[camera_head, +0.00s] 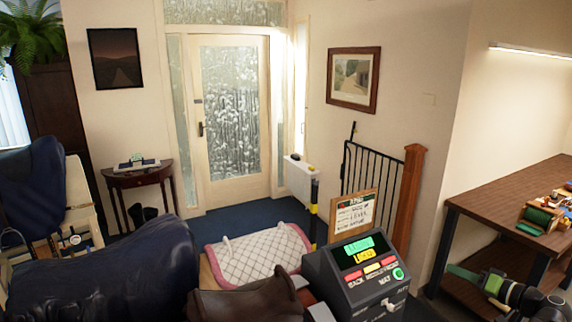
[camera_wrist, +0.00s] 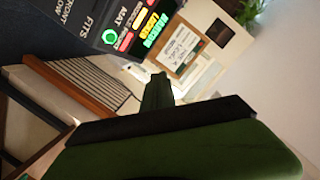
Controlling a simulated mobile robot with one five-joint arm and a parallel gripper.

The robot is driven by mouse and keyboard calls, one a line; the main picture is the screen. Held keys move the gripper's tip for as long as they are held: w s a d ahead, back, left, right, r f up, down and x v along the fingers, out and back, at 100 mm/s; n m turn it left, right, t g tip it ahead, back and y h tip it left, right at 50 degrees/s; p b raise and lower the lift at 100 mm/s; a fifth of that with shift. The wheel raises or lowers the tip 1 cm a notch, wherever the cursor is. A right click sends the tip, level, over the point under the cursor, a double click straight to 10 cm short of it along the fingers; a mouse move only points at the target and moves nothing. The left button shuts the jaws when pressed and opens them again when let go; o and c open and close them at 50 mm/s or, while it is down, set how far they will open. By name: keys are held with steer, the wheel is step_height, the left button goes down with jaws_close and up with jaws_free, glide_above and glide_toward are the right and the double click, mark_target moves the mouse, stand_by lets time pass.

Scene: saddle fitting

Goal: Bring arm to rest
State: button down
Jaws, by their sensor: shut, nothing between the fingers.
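My arm shows at the lower right of the head view, dark with green parts, in front of the wooden workbench. My gripper (camera_head: 462,272) is at its left end, small in that view. In the wrist view my gripper (camera_wrist: 157,90) shows as green and black parts, with its narrow green tip pointing at the console. It is shut and holds nothing. The tip stands clear of other things as far as I can tell.
A grey console (camera_head: 362,270) with lit green, yellow and red labels stands left of my arm. The workbench (camera_head: 500,195) carries small items at the right. A quilted white pad (camera_head: 258,255) and dark saddles (camera_head: 120,270) are at the left.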

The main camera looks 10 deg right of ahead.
steer(key=w+a+f+n+g+y+b, duration=0.1)
steer(key=w+a+f+g, duration=0.3)
steer(key=a, duration=0.4)
steer(key=w+a+f+n+g+y+b, duration=0.1)
steer(key=w+a+f+b, duration=0.15)
steer(key=a+f, duration=0.5)
steer(key=a+f+n+g+h+b, duration=0.1)
steer(key=a+f+g+h+b, duration=0.1)
steer(key=a+f, duration=0.4)
steer(key=s+a+f+n+g+h+b, duration=0.1)
steer(key=a+f+g, duration=0.3)
steer(key=a, duration=1.1)
steer(key=s+a+f+g+h+b, duration=0.1)
steer(key=a+f+g+h+b, duration=0.2)
steer(key=a+f, duration=0.5)
steer(key=shift+s+a+f+n+g+h, duration=0.1)
steer(key=shift+a+n+g+h, duration=0.15)
steer(key=shift+a, duration=0.45)
steer(key=shift+s+a+n+g+h, duration=0.15)
steer(key=shift+a+g+h, duration=0.15)
steer(key=shift+a, duration=0.6)
